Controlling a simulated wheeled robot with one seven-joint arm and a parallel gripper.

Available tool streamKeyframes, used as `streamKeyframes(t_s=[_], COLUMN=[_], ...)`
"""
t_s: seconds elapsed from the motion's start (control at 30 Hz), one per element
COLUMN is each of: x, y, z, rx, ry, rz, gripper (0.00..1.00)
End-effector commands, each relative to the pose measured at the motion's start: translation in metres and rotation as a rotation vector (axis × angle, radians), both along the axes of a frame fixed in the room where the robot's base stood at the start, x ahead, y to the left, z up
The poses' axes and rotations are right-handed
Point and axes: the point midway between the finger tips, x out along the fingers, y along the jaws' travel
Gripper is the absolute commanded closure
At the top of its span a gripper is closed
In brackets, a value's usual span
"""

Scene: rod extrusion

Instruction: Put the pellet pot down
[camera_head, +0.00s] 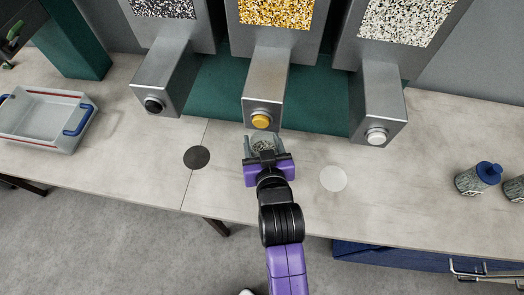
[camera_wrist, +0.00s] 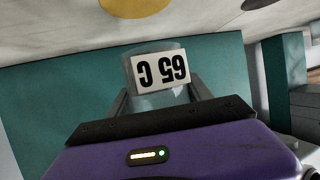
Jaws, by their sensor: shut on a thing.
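The pellet pot (camera_head: 263,145) is a small greyish see-through pot with speckled pellets showing at its open top. In the wrist view it (camera_wrist: 150,101) carries a white label (camera_wrist: 160,69) that reads "65 C" upside down. My gripper (camera_head: 264,151) is shut on the pot, in front of the middle dispenser spout with the yellow button (camera_head: 261,120). A yellow disc (camera_wrist: 135,6) on the table shows in the wrist view; it is hidden in the head view. Whether the pot's base touches the table cannot be told.
A black disc (camera_head: 197,157) lies left of the pot and a white disc (camera_head: 333,178) right. Grey spouts with black (camera_head: 154,105) and white (camera_head: 376,136) buttons flank the middle one. A grey tray (camera_head: 40,120) stands left, blue-lidded jar (camera_head: 478,178) right. The front table is otherwise clear.

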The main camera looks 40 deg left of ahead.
Motion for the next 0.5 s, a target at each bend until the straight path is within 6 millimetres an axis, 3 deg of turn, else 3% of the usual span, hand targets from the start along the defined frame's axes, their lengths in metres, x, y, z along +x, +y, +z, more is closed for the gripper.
streamKeyframes(t_s=[0.5], x=[0.000], y=[0.001], z=[-0.055], rx=[0.003], ry=[-0.001], rz=[0.001], gripper=[1.00])
